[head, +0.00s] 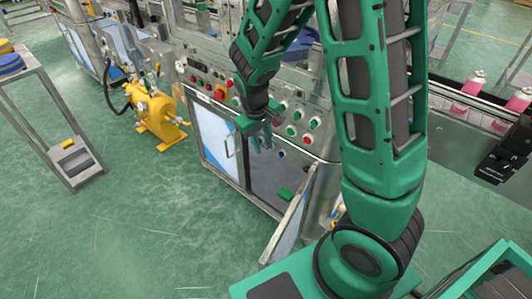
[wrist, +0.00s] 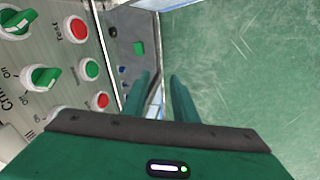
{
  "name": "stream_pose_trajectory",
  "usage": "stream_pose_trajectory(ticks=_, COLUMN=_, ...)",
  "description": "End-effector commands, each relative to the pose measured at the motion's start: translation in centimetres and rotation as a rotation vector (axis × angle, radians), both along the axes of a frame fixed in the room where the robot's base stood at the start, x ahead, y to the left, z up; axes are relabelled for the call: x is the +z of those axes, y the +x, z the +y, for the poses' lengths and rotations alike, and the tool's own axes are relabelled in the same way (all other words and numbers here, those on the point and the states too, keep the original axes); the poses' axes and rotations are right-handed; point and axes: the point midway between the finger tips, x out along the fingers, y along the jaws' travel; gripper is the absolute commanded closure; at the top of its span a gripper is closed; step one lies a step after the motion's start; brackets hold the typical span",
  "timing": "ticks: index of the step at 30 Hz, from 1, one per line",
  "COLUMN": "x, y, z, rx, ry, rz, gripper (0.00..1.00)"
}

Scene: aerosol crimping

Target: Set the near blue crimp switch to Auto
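My gripper (head: 261,142) is in front of the silver control panel, above the open cabinet. In the wrist view its two green fingers (wrist: 160,80) are parted, with nothing visible between them. That view shows two rotary switches with green handles on white bases, the upper one (wrist: 16,20) and the lower one (wrist: 43,78), left of the fingers. Lettering starting "Crim" is partly cut off below the lower one. Its handle is tilted; its exact setting is unclear. I cannot make out a blue-handled switch; a small blue part (head: 281,154) shows below the panel buttons.
Red (wrist: 76,30) and green (wrist: 90,69) push buttons sit close to the switches. An open cabinet door (head: 291,228) juts out below the panel. A yellow tank (head: 157,115) stands left. A conveyor with pink cans (head: 474,82) runs right. Green floor is clear in front.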

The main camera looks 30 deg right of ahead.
Motion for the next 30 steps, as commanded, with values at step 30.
stream_pose_trajectory(ticks=30, x=-22.2, y=7.6, z=-5.2, rx=0.551, ry=-0.817, rz=0.169, gripper=0.74)
